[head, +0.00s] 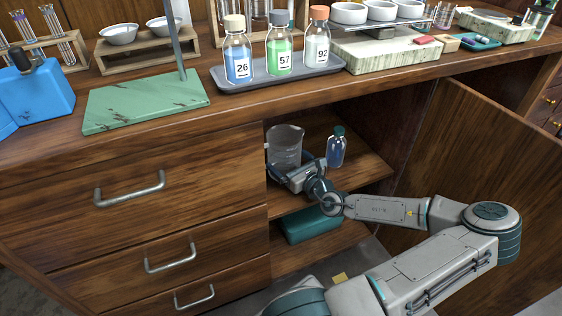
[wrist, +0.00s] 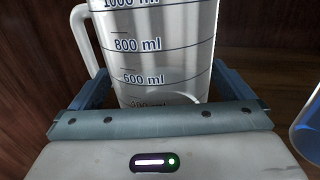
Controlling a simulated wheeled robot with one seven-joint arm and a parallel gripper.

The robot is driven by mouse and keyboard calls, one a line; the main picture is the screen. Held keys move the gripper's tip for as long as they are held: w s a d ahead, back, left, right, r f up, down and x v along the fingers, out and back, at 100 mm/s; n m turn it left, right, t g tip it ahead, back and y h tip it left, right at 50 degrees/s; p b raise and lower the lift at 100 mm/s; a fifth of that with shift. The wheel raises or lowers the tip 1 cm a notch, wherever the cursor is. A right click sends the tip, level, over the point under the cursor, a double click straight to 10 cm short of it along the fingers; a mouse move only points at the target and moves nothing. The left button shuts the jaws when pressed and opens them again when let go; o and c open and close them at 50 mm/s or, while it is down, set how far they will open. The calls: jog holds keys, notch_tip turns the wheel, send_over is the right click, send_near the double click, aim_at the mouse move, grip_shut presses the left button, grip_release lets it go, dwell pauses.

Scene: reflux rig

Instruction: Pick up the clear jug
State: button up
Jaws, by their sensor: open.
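The clear jug (head: 285,144) stands upright on the upper shelf inside the open cabinet. In the wrist view the jug (wrist: 160,50) fills the upper middle, with dark ml markings and a handle at its left. My gripper (head: 287,172) reaches into the cabinet at the jug's lower part. In the wrist view my gripper (wrist: 165,92) is open, with one blue finger on each side of the jug. I cannot tell whether the fingers touch it. The jug's base is hidden behind the gripper.
A blue bottle (head: 336,150) with a dark cap stands right of the jug on the same shelf. A teal box (head: 312,224) lies on the level below. The cabinet door (head: 480,170) is open at right. Drawers (head: 135,195) flank the left. A tray (head: 300,78) of labelled bottles sits above.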

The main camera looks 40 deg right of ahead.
jog(key=shift+w, duration=0.15)
jog(key=c, duration=0.9)
jog(key=shift+r, duration=0.1)
jog(key=shift+c, duration=0.3)
jog(key=shift+r, duration=0.15)
